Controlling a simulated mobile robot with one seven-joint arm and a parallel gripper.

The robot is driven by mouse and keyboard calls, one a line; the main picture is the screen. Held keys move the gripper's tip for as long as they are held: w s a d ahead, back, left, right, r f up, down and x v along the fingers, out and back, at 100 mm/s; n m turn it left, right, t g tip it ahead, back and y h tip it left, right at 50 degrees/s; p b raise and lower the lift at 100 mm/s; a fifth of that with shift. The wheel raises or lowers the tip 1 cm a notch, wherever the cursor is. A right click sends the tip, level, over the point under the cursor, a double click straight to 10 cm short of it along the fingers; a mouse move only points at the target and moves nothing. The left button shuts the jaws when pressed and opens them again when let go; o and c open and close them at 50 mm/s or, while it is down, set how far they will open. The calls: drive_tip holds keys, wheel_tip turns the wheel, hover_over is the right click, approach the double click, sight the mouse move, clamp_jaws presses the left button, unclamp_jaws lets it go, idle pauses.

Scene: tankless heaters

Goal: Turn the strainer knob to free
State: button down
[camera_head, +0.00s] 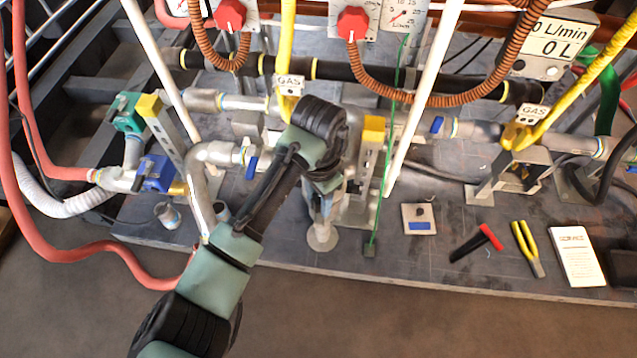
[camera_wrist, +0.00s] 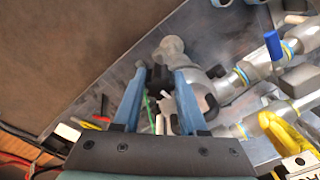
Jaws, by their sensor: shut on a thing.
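My gripper (camera_wrist: 160,76) shows in the wrist view with its two blue fingers reaching to a grey metal strainer fitting (camera_wrist: 172,50). It is shut on a small dark part between the fingertips, which I take to be the strainer knob (camera_wrist: 159,74). The fingers hide much of the knob, so its exact turn position cannot be read. In the head view my arm reaches to the middle of the pipework and covers the knob. A grey pipe end with a round foot (camera_head: 322,238) shows below my wrist.
Yellow gas pipes (camera_head: 287,50) and white posts (camera_head: 425,90) stand close around my arm. A thin green cord (camera_head: 385,170) hangs just right of it. A red-handled tool (camera_head: 477,242), yellow pliers (camera_head: 526,247) and a white booklet (camera_head: 577,256) lie on the board at right.

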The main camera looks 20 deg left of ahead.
drive_tip(key=shift+s+d+r+n+p, duration=0.15)
drive_tip(key=shift+n+p, duration=0.3)
drive_tip(key=shift+p, duration=1.15)
drive_tip(key=shift+w+r+n+p, duration=0.15)
drive_tip(key=shift+n+p, duration=0.3)
drive_tip(key=shift+p, duration=1.15)
drive_tip(key=shift+s+p, duration=0.1)
drive_tip(key=shift+p, duration=0.45)
drive_tip(key=n+p, duration=0.3)
drive_tip(key=p, duration=0.1)
drive_tip(key=shift+f+n, duration=0.1)
drive_tip(key=shift+n, duration=0.2)
drive_tip(key=n+p, duration=0.2)
drive_tip(key=n, duration=0.4)
drive_tip(key=shift+f+n+p, duration=0.1)
drive_tip(key=shift+n+p, duration=0.2)
drive_tip(key=n+p, duration=0.1)
drive_tip(key=n, duration=0.4)
drive_tip(key=shift+n, duration=0.3)
drive_tip(key=shift+w, duration=0.2)
drive_tip(key=shift+c, duration=2.2)
unclamp_jaws()
drive_tip(key=shift+f, duration=0.1)
